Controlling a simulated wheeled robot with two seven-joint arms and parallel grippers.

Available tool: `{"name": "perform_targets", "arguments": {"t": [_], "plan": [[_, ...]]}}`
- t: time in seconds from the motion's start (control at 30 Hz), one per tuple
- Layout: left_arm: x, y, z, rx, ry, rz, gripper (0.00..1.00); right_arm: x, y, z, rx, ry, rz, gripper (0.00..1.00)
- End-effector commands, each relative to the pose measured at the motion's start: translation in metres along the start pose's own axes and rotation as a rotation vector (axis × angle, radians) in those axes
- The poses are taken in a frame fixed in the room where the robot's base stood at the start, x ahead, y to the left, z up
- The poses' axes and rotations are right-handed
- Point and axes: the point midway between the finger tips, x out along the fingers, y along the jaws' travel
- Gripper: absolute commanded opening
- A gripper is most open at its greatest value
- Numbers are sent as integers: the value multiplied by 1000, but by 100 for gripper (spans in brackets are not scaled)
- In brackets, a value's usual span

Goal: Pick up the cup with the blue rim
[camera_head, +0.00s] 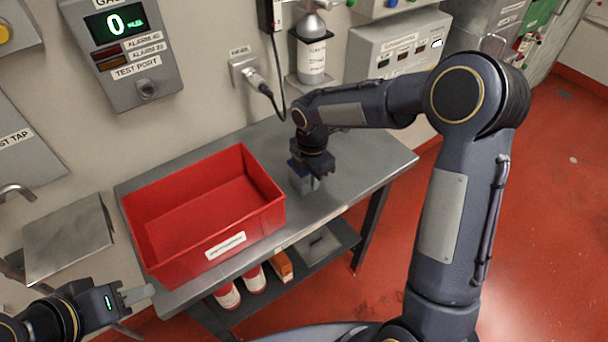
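A small grey object with blue at its top (301,182), which looks like the blue-rimmed cup, stands on the grey metal table, right of the red bin. My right gripper (313,171) points down at it from above, its fingers at the object's upper part. The gripper hides much of the object, and I cannot tell whether the fingers are closed on it. My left gripper (142,294) is at the lower left, in front of the table and away from the object. Its finger gap does not show clearly.
The empty-looking red bin (262,222) takes up the left of the table (352,168). The tabletop right of my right gripper is clear. A lower shelf (338,240) holds red-and-white containers and an orange box. A cable (275,75) hangs along the wall behind.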

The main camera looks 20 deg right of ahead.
Motion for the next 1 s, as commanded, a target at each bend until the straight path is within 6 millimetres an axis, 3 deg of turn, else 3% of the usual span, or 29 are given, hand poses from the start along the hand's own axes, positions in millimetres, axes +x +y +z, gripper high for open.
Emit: {"name": "perform_targets", "arguments": {"t": [0.13, 0.63, 0.83, 1.0], "plan": [[0, 0, 0, 0, 0, 0, 36, 0, 0, 0, 0, 0, 0, 0], [0, 0, 0, 0, 0, 0, 36, -6, 1, 0, 0, -1, 3, 0], [2, -1, 1, 0, 0, 0, 36, -32, 1, 0, 0, -2, 7, 0], [9, -4, 4, 0, 0, 0, 36, -67, -26, -14, -1, -2, 9, 0]]}}
